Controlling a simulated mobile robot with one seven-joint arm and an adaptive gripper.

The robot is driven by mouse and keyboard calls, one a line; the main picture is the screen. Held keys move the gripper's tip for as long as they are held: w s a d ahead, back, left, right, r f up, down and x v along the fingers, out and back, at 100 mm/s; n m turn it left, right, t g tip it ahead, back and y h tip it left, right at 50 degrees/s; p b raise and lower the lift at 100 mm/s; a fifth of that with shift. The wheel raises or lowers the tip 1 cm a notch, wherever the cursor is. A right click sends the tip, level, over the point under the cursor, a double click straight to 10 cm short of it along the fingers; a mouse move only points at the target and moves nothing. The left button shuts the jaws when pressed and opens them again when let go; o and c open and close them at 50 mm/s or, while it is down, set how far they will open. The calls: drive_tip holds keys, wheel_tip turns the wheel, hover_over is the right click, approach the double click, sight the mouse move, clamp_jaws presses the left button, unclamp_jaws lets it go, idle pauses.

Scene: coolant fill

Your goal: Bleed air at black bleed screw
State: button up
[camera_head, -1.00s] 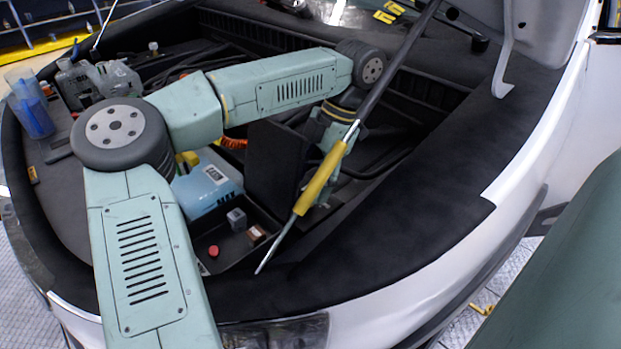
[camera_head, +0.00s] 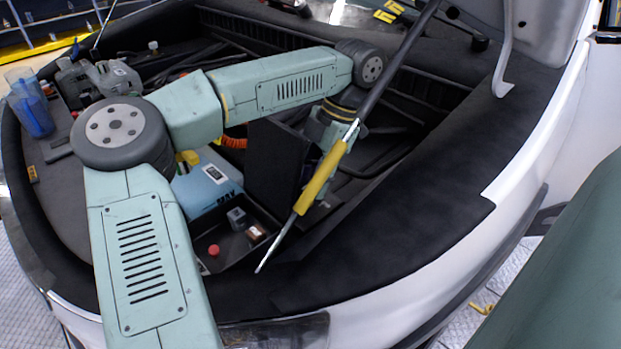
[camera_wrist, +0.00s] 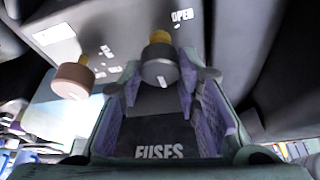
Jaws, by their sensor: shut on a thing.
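In the wrist view my gripper (camera_wrist: 160,85) has its two purple-padded fingers closed on a dark grey knob with a brass stem, which I take as the black bleed screw (camera_wrist: 160,72). The knob sits between the fingertips, with its brass end pointing away from me. A second, brownish knob (camera_wrist: 72,80) on a brass stem stands to the left, apart from the fingers. In the head view my gripper is mostly hidden behind the yellow-sleeved prop rod (camera_head: 319,180), and the bleed screw cannot be made out there.
The prop rod slants across the engine bay in front of my wrist. A black tray (camera_head: 235,250) holds a red cap (camera_head: 213,250) and small blocks. A blue box (camera_head: 208,188) stands behind it. A blue cup (camera_head: 32,112) stands at left. A "FUSES" lid (camera_wrist: 160,130) lies below my fingers.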

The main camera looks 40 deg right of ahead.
drive_tip(key=n+g+p, duration=0.1)
drive_tip(key=n, duration=0.2)
drive_tip(key=shift+w+r+n+g, duration=0.1)
drive_tip(key=shift+n+g, duration=0.2)
drive_tip(key=shift+n, duration=0.1)
drive_tip(key=n+g, duration=0.1)
drive_tip(key=n, duration=0.2)
drive_tip(key=shift+w+n+p, duration=0.1)
drive_tip(key=shift+n+p, duration=0.2)
drive_tip(key=shift+p, duration=0.1)
drive_tip(key=n, duration=0.2)
drive_tip(key=n+g+h, duration=0.1)
drive_tip(key=n, duration=0.1)
drive_tip(key=shift+a+g+h+p, duration=0.1)
drive_tip(key=shift+g+h+p, duration=0.2)
drive_tip(key=shift+w+n+g+h, duration=0.1)
drive_tip(key=shift+n+g+h, duration=0.3)
drive_tip(key=shift+n, duration=1.5)
drive_tip(key=o, duration=1.1)
drive_tip(key=shift+o, duration=0.2)
